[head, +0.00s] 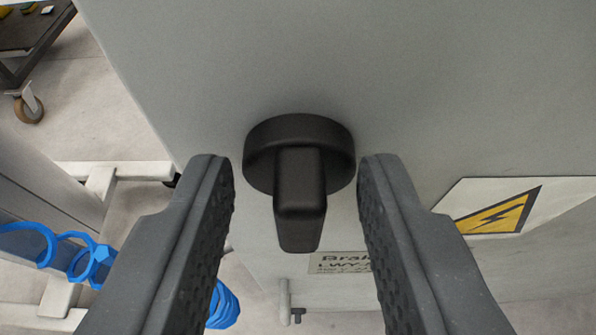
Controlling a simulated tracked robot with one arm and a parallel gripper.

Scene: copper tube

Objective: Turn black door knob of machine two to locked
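The black door knob (300,180) sits on the grey door of the machine in the middle of the head view. It has a round base and a bar-shaped handle that points down in the picture. My gripper (296,175) is open, with one dark textured finger on each side of the knob. A gap shows between each finger and the handle. The fingertips reach about level with the round base. The view does not show any lock marking beside the knob.
The grey machine door (430,80) fills most of the view. A yellow electrical warning label (497,212) is at right and a text label (340,263) below the knob. Blue coiled hose (85,257) lies at lower left. A wheeled cart (28,50) stands at top left.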

